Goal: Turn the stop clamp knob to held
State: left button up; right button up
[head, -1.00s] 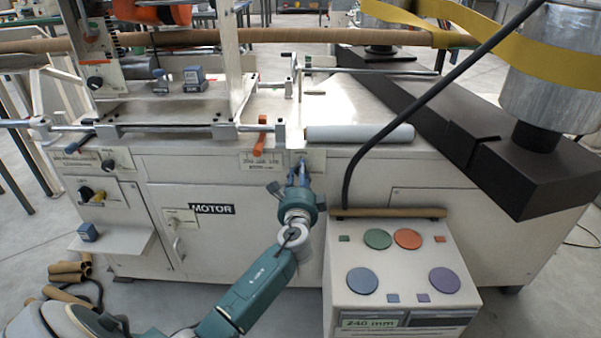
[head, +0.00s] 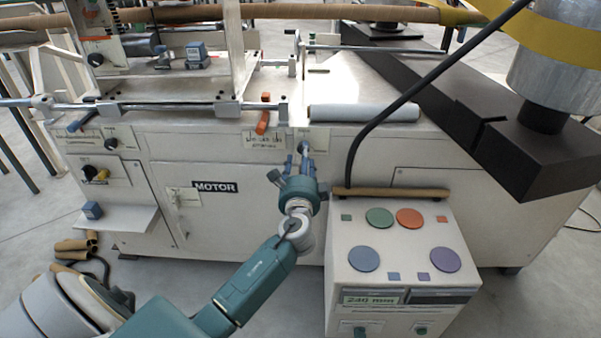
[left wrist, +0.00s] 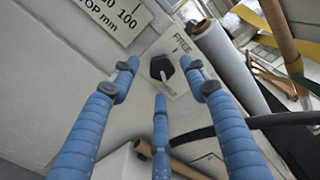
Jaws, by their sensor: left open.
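The stop clamp knob (left wrist: 160,68) is a small black knob on a pale plate on the machine's front, best seen in the left wrist view. The plate (left wrist: 176,62) reads FREE at its upper right; I cannot read any other word. A thin pale mark runs from the knob to the lower right. In the head view the knob (head: 304,147) is small, just beyond my left gripper (head: 300,164). The blue fingers of my left gripper (left wrist: 160,76) are open and spread around the knob's position in the wrist picture, seemingly short of it and empty. My right gripper is out of view.
A control box (head: 402,262) with coloured buttons stands at lower right. A black hose (head: 383,118) curves down to the right of the knob.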

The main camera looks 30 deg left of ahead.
pick_arm(q)
jog(key=v, duration=0.8)
jog(key=shift+s, duration=0.2)
jog(key=shift+f, duration=0.1)
